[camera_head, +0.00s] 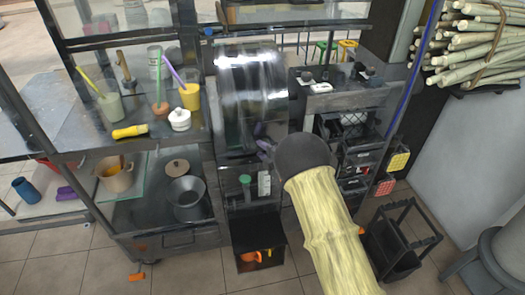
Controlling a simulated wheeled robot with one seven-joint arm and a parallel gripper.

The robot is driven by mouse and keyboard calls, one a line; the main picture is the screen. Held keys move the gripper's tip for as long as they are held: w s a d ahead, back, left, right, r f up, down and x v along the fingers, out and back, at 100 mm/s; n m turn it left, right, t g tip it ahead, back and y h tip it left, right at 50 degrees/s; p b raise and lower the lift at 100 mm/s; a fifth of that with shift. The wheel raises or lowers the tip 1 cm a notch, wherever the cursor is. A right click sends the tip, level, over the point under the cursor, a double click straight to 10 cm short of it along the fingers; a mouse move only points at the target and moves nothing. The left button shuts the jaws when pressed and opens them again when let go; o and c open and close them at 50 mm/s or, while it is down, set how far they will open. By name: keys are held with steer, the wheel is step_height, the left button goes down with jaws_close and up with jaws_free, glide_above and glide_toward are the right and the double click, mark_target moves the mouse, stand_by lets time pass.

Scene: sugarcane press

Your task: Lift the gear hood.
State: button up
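The gear hood (252,90) is a shiny, curved metal cover on the press in the middle of the view. It looks down over the machine. My arm reaches up from the bottom right, in a pale yellow sleeve with a dark rounded end. My gripper (265,149) shows only as a small dark, purplish piece left of that rounded end, by the hood's lower right edge. I cannot tell whether it touches the hood. The rounded end hides most of it, and its fingers are too small to tell open from shut.
Cane bundles (480,45) lie at upper right. A black rack (399,240) stands on the floor at right.

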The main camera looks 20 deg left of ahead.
jaws_close()
steer(key=shift+s+r, duration=0.1)
